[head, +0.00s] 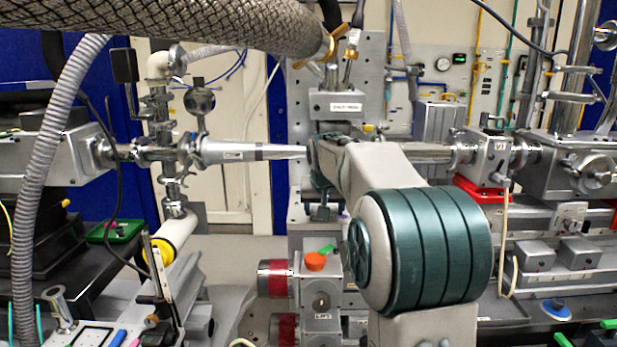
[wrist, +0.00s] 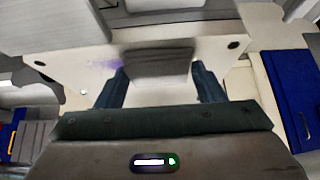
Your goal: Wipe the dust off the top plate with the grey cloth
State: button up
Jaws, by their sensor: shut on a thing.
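The grey cloth (wrist: 158,66) shows in the wrist view as a folded dark grey pad between the two teal fingers of my gripper (wrist: 160,80). My gripper is shut on it. The pale top plate (wrist: 70,62) spreads under and around the cloth, with dark round holes near its corners. A faint purple dust patch (wrist: 100,67) lies on the plate to the left of the cloth, close to the left finger. I cannot tell whether the cloth touches the plate. In the head view my arm hides the gripper and cloth, and I cannot make out the plate there.
A braided hose (head: 215,22) crosses the top left of the head view. A beam pipe (head: 250,152) runs across the middle. An orange knob (head: 316,261) stands below my arm. In the wrist view a blue panel (wrist: 290,85) is at the right.

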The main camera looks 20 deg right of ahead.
aim_at(312, 206)
jog(key=a, duration=0.1)
jog(key=w+a, duration=0.1)
jog(key=a, duration=0.1)
jog(key=shift+a, duration=0.1)
jog(key=r+p, duration=0.2)
jog(key=r, duration=0.1)
jog(key=shift+d+r, duration=0.2)
jog(key=shift+r, duration=0.05)
jog(key=shift+a+r+p, duration=0.15)
jog(key=shift+r+p, duration=0.55)
jog(key=shift+p, duration=0.2)
jog(key=shift+r+p, duration=1.25)
jog(key=shift+r, duration=0.35)
